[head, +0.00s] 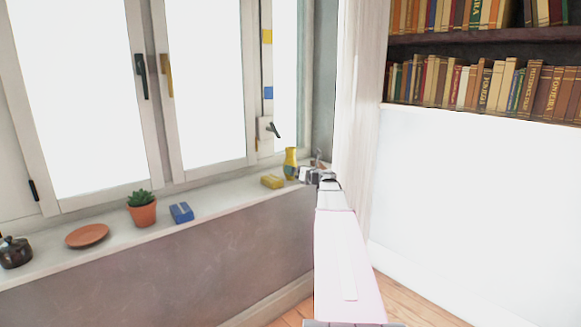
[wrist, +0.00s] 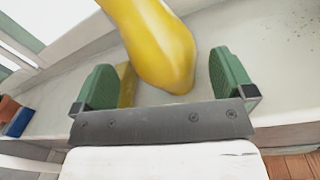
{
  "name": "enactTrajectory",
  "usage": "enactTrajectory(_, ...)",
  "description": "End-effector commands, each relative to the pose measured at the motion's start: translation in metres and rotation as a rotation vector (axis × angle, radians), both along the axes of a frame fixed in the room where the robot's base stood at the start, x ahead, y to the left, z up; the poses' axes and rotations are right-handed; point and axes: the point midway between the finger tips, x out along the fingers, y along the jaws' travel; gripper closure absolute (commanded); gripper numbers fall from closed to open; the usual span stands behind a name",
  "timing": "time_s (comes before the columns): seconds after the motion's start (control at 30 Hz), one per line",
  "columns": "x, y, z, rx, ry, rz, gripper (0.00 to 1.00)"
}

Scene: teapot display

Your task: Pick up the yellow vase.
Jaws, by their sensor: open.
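The yellow vase (head: 290,157) stands on the windowsill near its right end in the head view. In the wrist view the vase (wrist: 160,45) is large and close, its upper part cut off by the top edge. My gripper (wrist: 165,85) is open, with a green-padded finger on each side of the vase's lower visible part. The vase is nearer the right finger, with a small gap visible there. In the head view my gripper (head: 298,172) is at the sill beside the vase and partly covers it. I cannot tell whether it touches the vase.
On the sill (head: 110,238) are a yellow block (head: 272,181), a blue block (head: 181,212), a potted plant (head: 141,208), a terracotta plate (head: 87,236) and a dark teapot (head: 15,252). The yellow block (wrist: 126,86) shows behind the left finger. A curtain (head: 357,110) hangs right of the window.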

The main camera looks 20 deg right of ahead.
Motion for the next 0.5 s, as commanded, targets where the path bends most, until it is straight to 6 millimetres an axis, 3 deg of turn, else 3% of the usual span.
enactTrajectory(0.23, 0.035, 0.011, -0.001, 0.000, 0.000, 0.001, 0.00)
enactTrajectory(0.5, 0.038, 0.013, -0.001, 0.000, 0.000, 0.000, 0.00)
